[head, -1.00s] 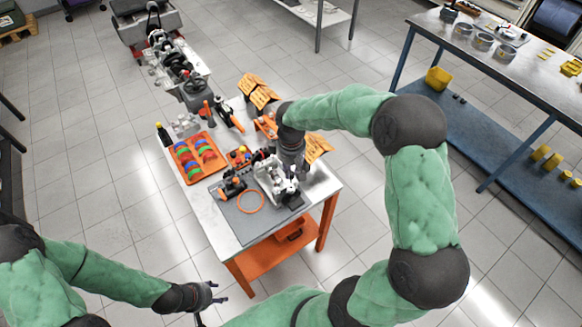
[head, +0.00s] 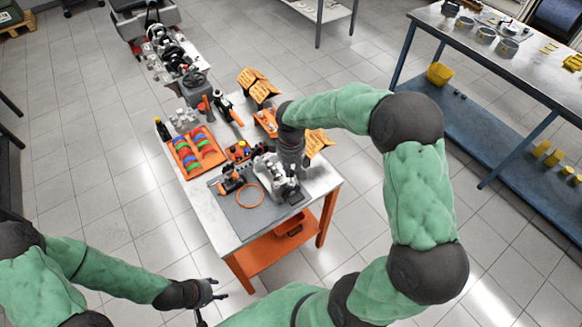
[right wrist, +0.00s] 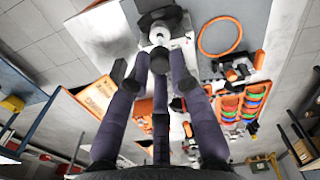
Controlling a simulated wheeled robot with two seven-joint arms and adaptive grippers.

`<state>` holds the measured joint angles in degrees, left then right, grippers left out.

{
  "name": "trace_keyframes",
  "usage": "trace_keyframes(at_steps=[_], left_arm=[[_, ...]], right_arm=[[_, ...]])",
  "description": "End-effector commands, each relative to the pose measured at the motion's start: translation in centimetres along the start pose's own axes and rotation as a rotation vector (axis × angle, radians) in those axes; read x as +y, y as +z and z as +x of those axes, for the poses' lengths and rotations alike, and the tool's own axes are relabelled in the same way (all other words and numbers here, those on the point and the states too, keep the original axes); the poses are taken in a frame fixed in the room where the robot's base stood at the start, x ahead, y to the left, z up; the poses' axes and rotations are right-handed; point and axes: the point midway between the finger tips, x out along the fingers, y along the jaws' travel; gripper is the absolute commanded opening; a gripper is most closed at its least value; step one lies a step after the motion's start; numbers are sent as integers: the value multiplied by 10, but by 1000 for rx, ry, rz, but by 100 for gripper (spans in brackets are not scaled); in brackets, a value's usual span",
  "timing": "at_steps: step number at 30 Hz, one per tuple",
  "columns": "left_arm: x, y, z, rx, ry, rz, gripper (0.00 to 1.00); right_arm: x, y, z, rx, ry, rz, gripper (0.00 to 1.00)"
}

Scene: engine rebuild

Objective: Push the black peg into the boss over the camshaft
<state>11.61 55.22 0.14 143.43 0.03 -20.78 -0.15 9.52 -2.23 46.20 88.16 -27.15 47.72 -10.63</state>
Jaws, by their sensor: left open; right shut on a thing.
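The grey engine block (head: 268,172) stands on the grey mat (head: 245,217) on the small table. My right gripper (head: 291,172) is over the right side of the block, pointing down. In the right wrist view its fingers (right wrist: 158,58) close together on a small dark thing, probably the black peg, mostly hidden by the fingertips. A pale round part (right wrist: 160,35) of the block is right at the fingertips. I cannot tell how deep the peg sits; the camshaft cannot be made out. My left gripper (head: 212,291) is open and empty, in front of the table, apart from everything.
An orange ring (head: 250,195) lies on the mat. An orange tray (head: 197,150) with coloured rings, a black-and-orange tool (head: 230,183) and orange racks (head: 257,84) crowd the back and left of the table. The mat's front is clear.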

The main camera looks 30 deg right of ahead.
Motion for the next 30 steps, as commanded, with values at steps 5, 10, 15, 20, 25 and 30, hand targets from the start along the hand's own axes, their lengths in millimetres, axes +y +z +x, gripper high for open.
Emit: trace_keyframes(at_steps=[5, 10, 15, 20, 25, 30], left_arm=[[-1, 0, 2, 0, 0, 0, 50], [-1, 0, 3, 0, 0, 0, 50], [-2, 0, 5, 0, 0, 0, 50], [-2, 0, 6, 0, 0, 0, 50], [-3, 0, 7, 0, 0, 0, 50], [-3, 0, 9, 0, 0, 0, 50]], right_arm=[[0, 0, 2, 0, 0, 0, 0], [0, 0, 5, 0, 0, 0, 0], [0, 0, 7, 0, 0, 0, 0], [0, 0, 9, 0, 0, 0, 0], [0, 0, 11, 0, 0, 0, 0], [0, 0, 13, 0, 0, 0, 0]])
